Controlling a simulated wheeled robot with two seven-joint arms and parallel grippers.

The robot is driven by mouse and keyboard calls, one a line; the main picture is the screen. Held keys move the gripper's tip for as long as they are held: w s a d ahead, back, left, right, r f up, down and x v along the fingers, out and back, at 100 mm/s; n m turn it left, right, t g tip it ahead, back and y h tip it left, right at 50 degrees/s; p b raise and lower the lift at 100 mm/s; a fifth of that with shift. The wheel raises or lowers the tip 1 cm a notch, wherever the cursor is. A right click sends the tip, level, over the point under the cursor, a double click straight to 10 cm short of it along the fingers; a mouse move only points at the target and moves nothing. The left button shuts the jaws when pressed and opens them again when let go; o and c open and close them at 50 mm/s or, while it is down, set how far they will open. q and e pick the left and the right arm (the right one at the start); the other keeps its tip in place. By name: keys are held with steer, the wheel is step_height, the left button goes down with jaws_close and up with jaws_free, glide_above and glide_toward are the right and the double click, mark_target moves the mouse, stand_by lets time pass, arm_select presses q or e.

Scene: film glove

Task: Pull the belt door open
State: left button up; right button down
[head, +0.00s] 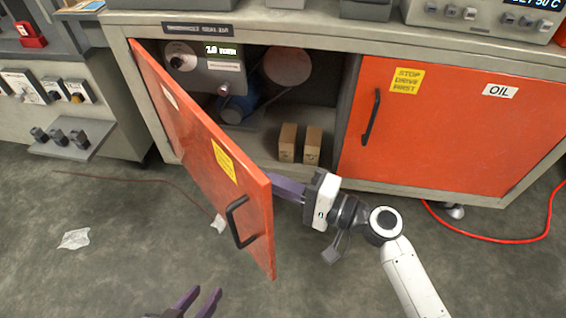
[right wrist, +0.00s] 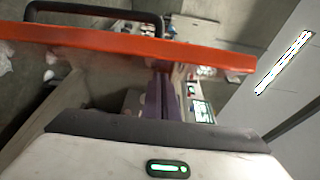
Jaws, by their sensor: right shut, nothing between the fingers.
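The belt door, the left orange door (head: 205,165), stands ajar, hinged at its left side and swung out toward me. It has a yellow label and a black handle (head: 238,222) near its free edge. My right gripper (head: 274,187) is shut and empty at the free edge, on the inner side, its fingers partly hidden by the door. Whether it touches the door I cannot tell. In the right wrist view the door's orange edge (right wrist: 110,54) crosses in front of the shut purple fingers (right wrist: 163,98). My left gripper (head: 200,300) is open and empty at the bottom, below the door.
Inside the cabinet are a motor (head: 240,105), a control box (head: 205,70) and two small brown boxes (head: 288,142). The right orange door (head: 450,130) marked OIL is closed. A red cable (head: 500,241) and crumpled scraps (head: 75,239) lie on the otherwise clear floor.

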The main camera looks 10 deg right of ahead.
mark_target(239, 197)
steer(key=s+a, duration=0.2)
steer(key=a, duration=0.1)
steer(key=s+a, duration=0.1)
steer(key=a, duration=0.1)
steer(key=shift+s, duration=0.3)
steer(key=shift+d, duration=0.1)
